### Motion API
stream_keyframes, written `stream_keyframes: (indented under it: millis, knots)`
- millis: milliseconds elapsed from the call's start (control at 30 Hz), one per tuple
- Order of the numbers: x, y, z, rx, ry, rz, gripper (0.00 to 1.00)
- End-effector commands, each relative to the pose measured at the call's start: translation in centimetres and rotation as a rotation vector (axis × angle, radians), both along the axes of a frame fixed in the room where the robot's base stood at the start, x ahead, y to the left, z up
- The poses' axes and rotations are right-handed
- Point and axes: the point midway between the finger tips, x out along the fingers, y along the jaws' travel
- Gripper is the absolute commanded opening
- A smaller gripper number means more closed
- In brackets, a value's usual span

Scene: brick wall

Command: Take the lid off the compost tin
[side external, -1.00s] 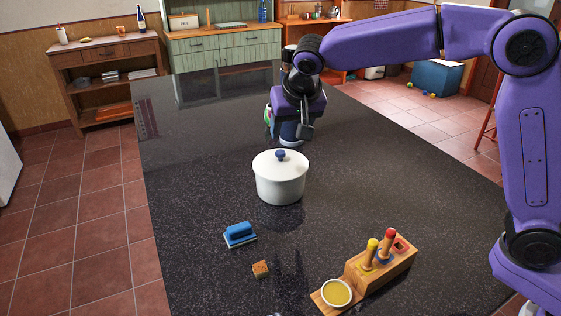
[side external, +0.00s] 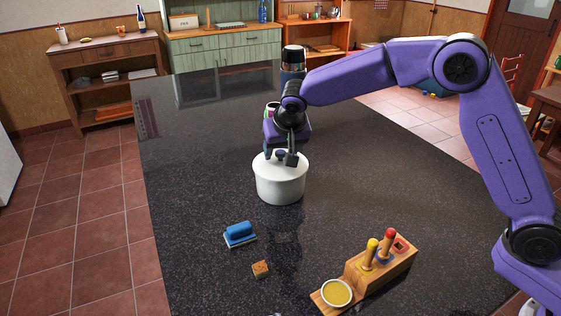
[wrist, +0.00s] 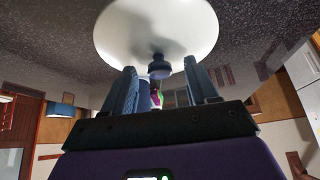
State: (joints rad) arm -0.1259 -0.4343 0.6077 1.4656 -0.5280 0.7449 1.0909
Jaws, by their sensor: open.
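The compost tin (side external: 281,184) is a round white pot standing upright on the dark speckled table. Its white lid (side external: 265,163) is on it, with a small blue knob (side external: 281,154) at the centre. My gripper (side external: 280,157) is at the lid, pointing down, with its fingers apart on either side of the knob. In the wrist view the lid (wrist: 120,35) fills the top middle. The knob (wrist: 160,68) sits between the two open fingertips (wrist: 160,72), with a gap on each side. The fingers partly hide the lid in the side view.
A blue sponge-like brush (side external: 239,234) and a small wooden cube (side external: 261,269) lie in front of the tin. A wooden block with upright pegs (side external: 388,262) and a bowl of yellow stuff (side external: 337,293) stand front right. A dark-topped container (side external: 293,58) stands behind my gripper. The table's left side is clear.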

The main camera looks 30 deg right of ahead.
Motion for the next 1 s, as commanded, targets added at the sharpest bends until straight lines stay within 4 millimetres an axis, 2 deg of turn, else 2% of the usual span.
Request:
stream_keyframes:
  millis: [133, 167, 200, 333, 767, 867, 1000]
  knots:
    - [0.0, 0.0, 0.0, 0.000, 0.000, 0.000, 0.58]
    - [0.0, 0.0, 0.0, 0.000, 0.000, 0.000, 0.55]
    - [0.0, 0.0, 0.0, 0.000, 0.000, 0.000, 0.42]
    - [0.0, 0.0, 0.0, 0.000, 0.000, 0.000, 0.00]
    - [0.0, 0.1, 0.6, 0.001, -0.001, 0.000, 0.00]
    - [0.0, 0.1, 1.4, 0.001, -0.003, -0.001, 0.00]
    - [0.0, 0.1, 3.4, 0.004, -0.005, -0.001, 0.00]
